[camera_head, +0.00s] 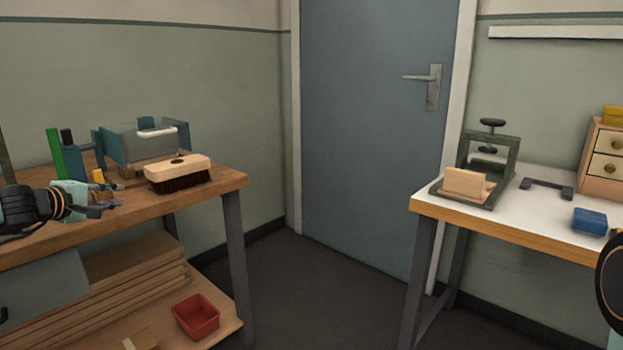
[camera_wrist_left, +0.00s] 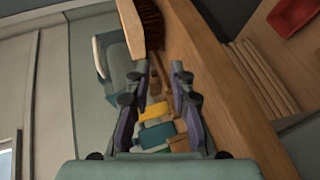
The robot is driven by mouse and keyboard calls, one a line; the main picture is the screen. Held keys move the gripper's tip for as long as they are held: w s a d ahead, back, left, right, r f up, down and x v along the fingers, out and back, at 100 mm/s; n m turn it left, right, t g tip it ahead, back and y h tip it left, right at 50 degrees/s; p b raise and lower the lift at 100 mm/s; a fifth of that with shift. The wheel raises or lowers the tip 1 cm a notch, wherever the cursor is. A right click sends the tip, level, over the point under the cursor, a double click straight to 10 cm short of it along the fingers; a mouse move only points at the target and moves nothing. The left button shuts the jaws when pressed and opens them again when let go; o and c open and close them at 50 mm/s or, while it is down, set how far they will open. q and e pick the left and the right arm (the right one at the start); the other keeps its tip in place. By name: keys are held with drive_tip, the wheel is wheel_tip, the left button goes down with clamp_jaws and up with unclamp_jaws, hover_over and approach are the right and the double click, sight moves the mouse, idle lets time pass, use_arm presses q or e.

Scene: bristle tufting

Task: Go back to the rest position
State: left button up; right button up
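My left gripper (camera_head: 103,204) is over the left wooden bench, near its front edge. In the left wrist view the left gripper (camera_wrist_left: 158,85) has its two fingers spread apart with nothing held between them. A brush (camera_head: 178,173) with a pale wooden block and dark bristles lies to the right of the gripper, apart from it. The brush also shows past the fingertips in the left wrist view (camera_wrist_left: 151,25). Only a dark round part of my right arm shows at the right edge of the head view; my right gripper is out of sight.
A grey-teal bin (camera_head: 147,148) stands behind the brush. A green upright piece (camera_head: 55,153) and small coloured blocks (camera_wrist_left: 152,112) are close to the gripper. A red tray (camera_head: 197,317) sits on the lower shelf. A white-topped table (camera_head: 525,208) with a press (camera_head: 490,155) stands right.

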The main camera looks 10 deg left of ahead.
use_arm(q)
drive_tip(key=s+d+f+m+g+p, duration=0.1)
drive_tip(key=d+f+m+g, duration=0.1)
drive_tip(key=d+f, duration=0.5)
drive_tip(key=s+d+f+m+g+p, duration=0.1)
drive_tip(key=d+f+m+g+p, duration=0.2)
drive_tip(key=d, duration=0.8)
drive_tip(key=s+d+f+m+g, duration=0.2)
drive_tip(key=s+d+f+m, duration=0.2)
drive_tip(key=s+d+f, duration=0.6)
drive_tip(key=s+d+f+m+g+p, duration=0.2)
drive_tip(key=s+d, duration=0.2)
drive_tip(key=s, duration=0.6)
drive_tip(key=s+d+f+m+g+p, duration=0.1)
drive_tip(key=s+d+f+m+g, duration=0.1)
drive_tip(key=s, duration=0.7)
drive_tip(key=s+d+f+m+g+p, duration=0.2)
drive_tip(key=s+d, duration=0.4)
drive_tip(key=s, duration=0.4)
drive_tip(key=shift+s+d+f+m+g+h+p, duration=0.3)
drive_tip(key=shift+s+f+m+g+p, duration=0.1)
drive_tip(key=shift+m+g, duration=0.45)
drive_tip(key=shift+a, duration=0.15)
